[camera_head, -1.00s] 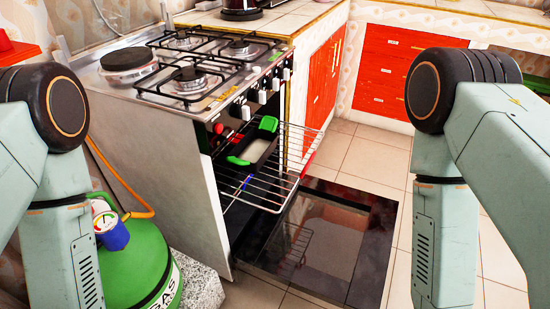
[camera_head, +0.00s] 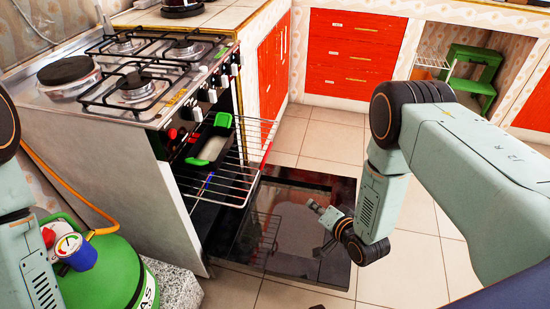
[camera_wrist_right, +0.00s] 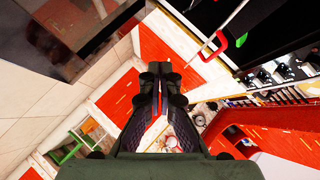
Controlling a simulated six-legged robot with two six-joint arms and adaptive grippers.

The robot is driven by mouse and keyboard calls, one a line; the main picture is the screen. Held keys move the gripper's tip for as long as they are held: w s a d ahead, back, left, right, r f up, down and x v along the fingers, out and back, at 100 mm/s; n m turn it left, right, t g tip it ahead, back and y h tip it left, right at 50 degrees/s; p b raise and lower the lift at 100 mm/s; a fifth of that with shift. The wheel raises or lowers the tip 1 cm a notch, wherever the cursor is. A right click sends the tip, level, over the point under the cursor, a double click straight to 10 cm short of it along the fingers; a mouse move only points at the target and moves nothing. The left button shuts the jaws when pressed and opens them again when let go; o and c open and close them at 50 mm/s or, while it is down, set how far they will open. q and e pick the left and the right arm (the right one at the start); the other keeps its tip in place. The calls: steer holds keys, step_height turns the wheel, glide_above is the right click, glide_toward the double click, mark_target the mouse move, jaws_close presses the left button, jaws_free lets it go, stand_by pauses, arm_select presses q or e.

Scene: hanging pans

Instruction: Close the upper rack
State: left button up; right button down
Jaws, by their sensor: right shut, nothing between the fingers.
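The upper rack (camera_head: 235,183), a wire shelf, sticks out of the oven below the stove. A dark pan with green handles (camera_head: 212,147) rests on it, partly inside the oven. My right gripper (camera_head: 322,228) is shut and empty, over the lowered oven door, to the right of the rack and apart from it. In the right wrist view the shut fingers (camera_wrist_right: 160,72) point away from the camera, with nothing between them. A green handle (camera_wrist_right: 242,40) shows at the upper right there. My left arm shows at the left edge, but its gripper is out of view.
The glass oven door (camera_head: 300,225) lies open, low in front of the oven. The stove top (camera_head: 140,75) has burners and grates. A green gas cylinder (camera_head: 100,270) stands at the left. Red cabinets (camera_head: 360,55) line the back. The tiled floor is free at the right.

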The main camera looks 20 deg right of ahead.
steer(key=w+r+m+t+y, duration=0.2)
steer(key=w+r+m+t, duration=0.15)
steer(key=w+r, duration=0.2)
steer(key=m+b, duration=0.1)
steer(key=b, duration=0.3)
glide_toward(268, 154)
steer(key=w+d, duration=0.2)
steer(key=w, duration=0.1)
steer(key=shift+w+a+f+b, duration=0.3)
steer(key=shift+w+a, duration=0.4)
steer(key=shift+a, duration=0.15)
steer(key=shift+w+a+f+b, duration=0.2)
steer(key=shift+w+a+b, duration=0.05)
steer(key=shift+w+a, duration=0.5)
steer(key=shift+a, duration=0.1)
